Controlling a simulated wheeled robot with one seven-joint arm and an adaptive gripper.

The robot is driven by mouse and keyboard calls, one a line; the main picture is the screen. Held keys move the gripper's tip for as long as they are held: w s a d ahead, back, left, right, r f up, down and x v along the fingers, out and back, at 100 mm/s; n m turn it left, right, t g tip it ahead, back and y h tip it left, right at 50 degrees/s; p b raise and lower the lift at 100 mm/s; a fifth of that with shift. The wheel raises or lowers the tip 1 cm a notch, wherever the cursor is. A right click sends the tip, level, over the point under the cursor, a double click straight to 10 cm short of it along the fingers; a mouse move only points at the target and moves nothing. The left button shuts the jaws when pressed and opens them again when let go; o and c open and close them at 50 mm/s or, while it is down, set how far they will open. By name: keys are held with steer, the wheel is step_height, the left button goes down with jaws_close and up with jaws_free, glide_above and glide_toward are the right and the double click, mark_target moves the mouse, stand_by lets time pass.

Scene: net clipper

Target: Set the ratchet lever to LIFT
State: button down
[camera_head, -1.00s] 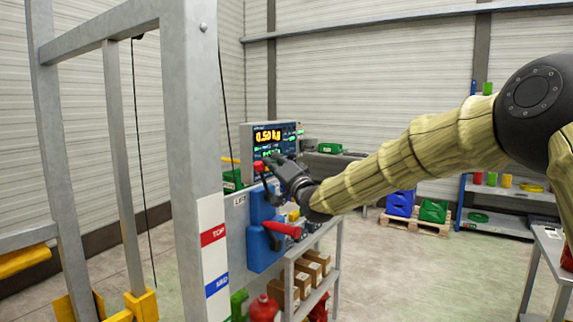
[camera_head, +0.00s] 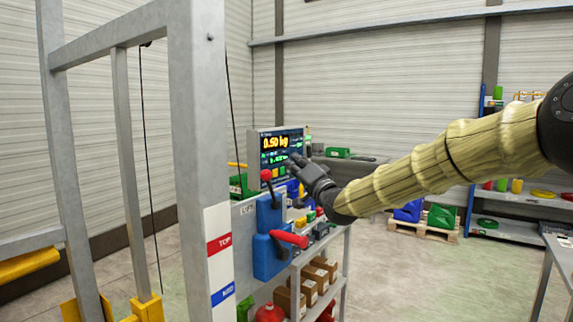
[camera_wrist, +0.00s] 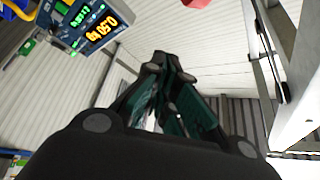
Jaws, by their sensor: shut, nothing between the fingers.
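A blue ratchet unit (camera_head: 266,258) is mounted beside the grey frame post. A dark lever with a red ball knob (camera_head: 266,175) stands up from its top, leaning slightly left. A red handle (camera_head: 289,238) sticks out of the unit lower down. A small label (camera_head: 247,210) lies left of the lever; its text is too small to read surely. My gripper (camera_head: 291,159) is up and to the right of the knob, apart from it in the picture. In the wrist view my gripper (camera_wrist: 160,62) has its fingers together with nothing between them.
A display box (camera_head: 279,150) reading 0.50 kg stands behind my gripper. The post (camera_head: 200,120) carries red TOP and blue MID labels. A shelf bench with cartons (camera_head: 315,280) is below. A red patch (camera_wrist: 195,2), cut off, shows in the wrist view.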

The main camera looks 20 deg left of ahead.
steer(key=b+v, duration=0.2)
steer(key=v, duration=0.6)
steer(key=shift+s, duration=0.35)
steer(key=shift+a+r, duration=0.1)
